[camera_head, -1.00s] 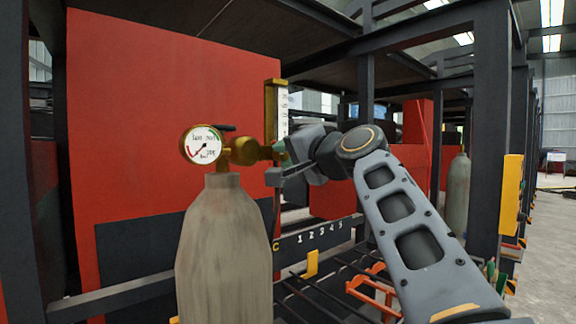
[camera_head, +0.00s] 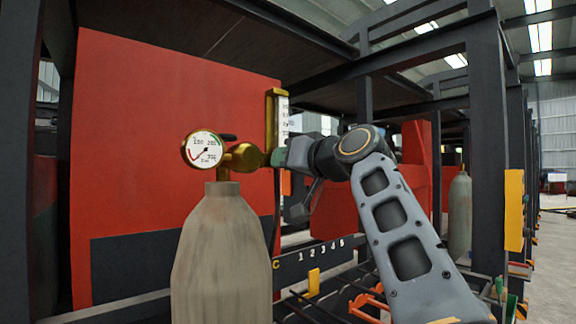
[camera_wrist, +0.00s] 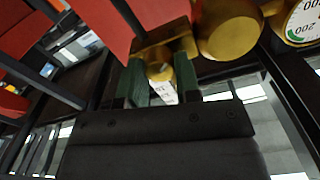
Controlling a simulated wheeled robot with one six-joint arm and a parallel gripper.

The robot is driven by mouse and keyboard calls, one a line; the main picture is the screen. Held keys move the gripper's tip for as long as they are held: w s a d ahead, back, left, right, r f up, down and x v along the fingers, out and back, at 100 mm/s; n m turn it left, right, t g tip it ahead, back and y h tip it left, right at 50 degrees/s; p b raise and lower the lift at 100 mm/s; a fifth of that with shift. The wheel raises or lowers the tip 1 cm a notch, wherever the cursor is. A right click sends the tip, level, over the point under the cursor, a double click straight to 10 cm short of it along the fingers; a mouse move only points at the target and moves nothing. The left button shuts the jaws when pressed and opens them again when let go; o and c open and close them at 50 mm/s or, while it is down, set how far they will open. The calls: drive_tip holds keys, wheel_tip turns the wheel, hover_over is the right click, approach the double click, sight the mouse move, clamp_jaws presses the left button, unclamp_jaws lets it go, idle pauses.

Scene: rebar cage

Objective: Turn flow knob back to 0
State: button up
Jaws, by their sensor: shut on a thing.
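The gas cylinder (camera_head: 222,250) stands upright at left centre in the head view. On top sit a gold regulator (camera_head: 247,156) and a round pressure gauge (camera_head: 204,149); both also show at the upper right of the wrist view. The flow meter (camera_head: 282,115) rises upright at the regulator's right end, with a white scale. In the wrist view, the gold flow knob (camera_wrist: 160,71) sits between the green fingers of my gripper (camera_wrist: 161,78), which is shut on it. In the head view my gripper (camera_head: 280,157) hides the knob. The flow reading is too small to read.
A large red panel (camera_head: 170,130) stands behind the cylinder. Dark steel posts and beams (camera_head: 482,140) frame the right side. A second cylinder (camera_head: 460,215) stands at right. A rail numbered from 1 (camera_head: 315,252) and orange brackets (camera_head: 368,300) lie low below my arm.

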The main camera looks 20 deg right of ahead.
drive_tip(key=shift+n, duration=0.6)
drive_tip(key=o, duration=0.9)
drive_tip(key=b+v, duration=0.2)
drive_tip(key=v, duration=1.2)
drive_tip(key=shift+w+b, duration=0.1)
drive_tip(key=shift+b, duration=0.25)
